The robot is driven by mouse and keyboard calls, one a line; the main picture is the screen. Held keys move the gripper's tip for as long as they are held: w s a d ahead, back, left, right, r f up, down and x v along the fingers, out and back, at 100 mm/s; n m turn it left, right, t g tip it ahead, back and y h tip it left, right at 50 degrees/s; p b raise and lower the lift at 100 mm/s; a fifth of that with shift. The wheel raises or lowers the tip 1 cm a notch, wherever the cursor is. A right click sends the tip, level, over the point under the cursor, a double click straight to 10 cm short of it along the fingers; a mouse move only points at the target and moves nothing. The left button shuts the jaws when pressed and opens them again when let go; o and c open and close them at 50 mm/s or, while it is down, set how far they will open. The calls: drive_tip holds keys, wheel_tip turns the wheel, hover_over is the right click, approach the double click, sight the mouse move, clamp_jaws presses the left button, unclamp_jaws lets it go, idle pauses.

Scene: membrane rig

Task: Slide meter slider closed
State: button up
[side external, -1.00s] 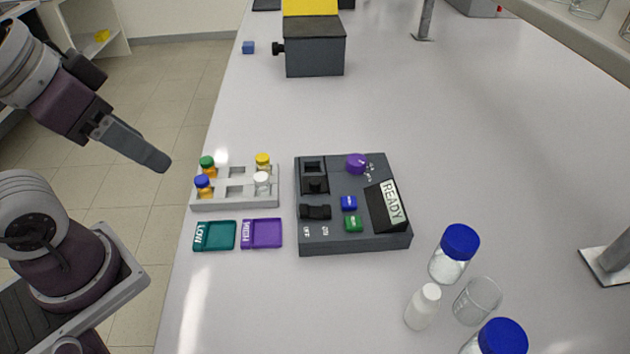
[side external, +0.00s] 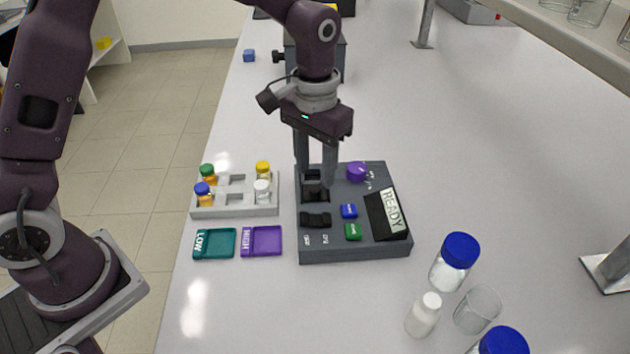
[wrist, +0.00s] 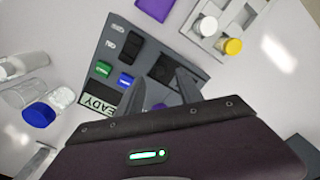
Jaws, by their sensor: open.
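The dark grey meter (side external: 352,254) lies on the bench with a READY display. At its far left corner is a recessed slot with a black slider block (side external: 315,194). My gripper (side external: 314,182) is open and points down over this corner, with one finger at each side of the slot. I cannot tell whether the fingers touch the block. In the wrist view the fingers (wrist: 162,84) reach over the meter, and the slot (wrist: 170,71) shows partly between them.
The meter also carries a black rocker (side external: 315,220), blue and green buttons and a purple knob (side external: 356,171). A vial rack (side external: 235,211) stands to the left, with teal (side external: 214,255) and purple (side external: 262,254) trays nearer. Bottles (side external: 454,262) and a beaker stand near right.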

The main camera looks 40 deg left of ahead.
sight(315, 188)
wheel_tip(315, 188, down, 4)
drive_tip(key=shift+f, duration=0.1)
clamp_jaws()
idle(1.5)
